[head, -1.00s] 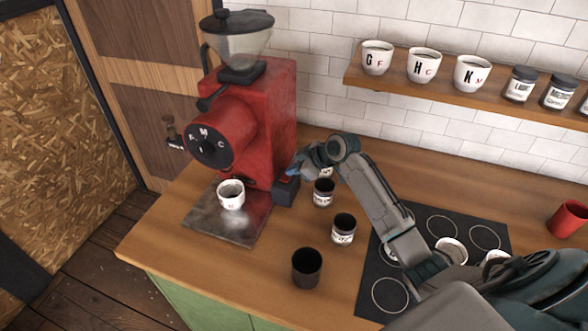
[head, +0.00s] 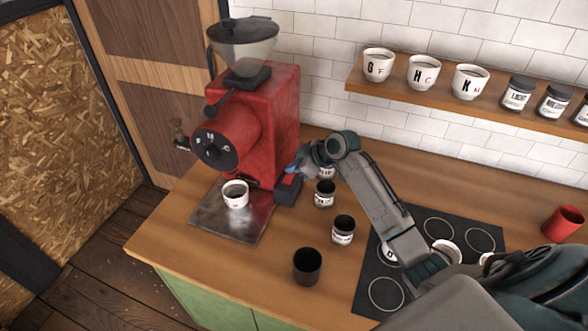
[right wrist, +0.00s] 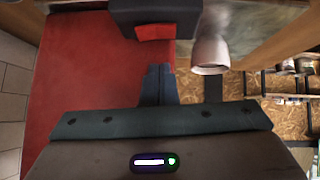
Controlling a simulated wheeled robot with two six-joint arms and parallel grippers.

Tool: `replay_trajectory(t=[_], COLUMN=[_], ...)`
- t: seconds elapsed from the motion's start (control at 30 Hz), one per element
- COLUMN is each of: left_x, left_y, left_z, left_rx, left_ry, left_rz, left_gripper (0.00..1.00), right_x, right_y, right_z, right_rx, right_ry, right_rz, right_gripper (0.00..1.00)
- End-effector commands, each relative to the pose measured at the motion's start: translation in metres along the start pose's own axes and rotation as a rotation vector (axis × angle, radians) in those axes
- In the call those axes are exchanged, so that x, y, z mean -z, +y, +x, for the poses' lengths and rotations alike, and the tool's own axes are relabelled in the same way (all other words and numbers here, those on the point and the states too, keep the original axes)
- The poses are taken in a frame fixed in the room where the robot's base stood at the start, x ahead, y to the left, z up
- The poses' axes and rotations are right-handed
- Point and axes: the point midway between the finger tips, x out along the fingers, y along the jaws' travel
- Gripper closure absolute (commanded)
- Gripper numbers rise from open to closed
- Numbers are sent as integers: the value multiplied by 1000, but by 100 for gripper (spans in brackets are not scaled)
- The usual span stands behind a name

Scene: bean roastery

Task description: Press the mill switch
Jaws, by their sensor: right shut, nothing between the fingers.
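The red mill (head: 272,125) stands at the back left of the counter. Its switch (head: 287,190) is a dark box with a red rocker at the mill's lower right side. The switch also shows in the right wrist view, its red rocker (right wrist: 155,32) facing my fingers. My right gripper (head: 293,169) is shut and empty, its tips just above the switch in the head view. In the right wrist view the closed fingers (right wrist: 158,72) point at the rocker, with a small gap appearing between. My left gripper is out of view.
A white cup (head: 236,195) with dark contents stands on the mill's metal plate (head: 238,230). Several dark jars, including one (head: 324,194), stand right of the switch near my arm. A dark cup (head: 307,266) stands nearer the front. A black hob (head: 385,295) lies under my right arm.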

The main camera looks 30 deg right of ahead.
Motion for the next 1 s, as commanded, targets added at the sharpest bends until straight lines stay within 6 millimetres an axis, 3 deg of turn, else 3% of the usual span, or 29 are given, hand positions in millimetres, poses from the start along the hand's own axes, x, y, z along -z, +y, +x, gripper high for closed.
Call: replay_trajectory(t=[0.03, 0.1, 0.5, 0.7, 1.0], left_x=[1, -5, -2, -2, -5], left_y=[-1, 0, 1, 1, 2], left_z=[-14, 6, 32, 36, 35], left_rx=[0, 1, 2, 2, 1], left_ry=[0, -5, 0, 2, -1], left_rz=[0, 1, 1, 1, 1], left_gripper=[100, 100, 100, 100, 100], right_x=[11, 0, 1, 3, 4], right_y=[3, 2, 2, 1, 0], right_z=[-10, -18, -85, -100, -104], right_rx=[-1, -6, -4, -2, 0], right_ry=[0, -3, -3, -2, -1], right_rz=[1, -4, -3, -1, 1], right_gripper=[100, 100, 100, 100, 100])
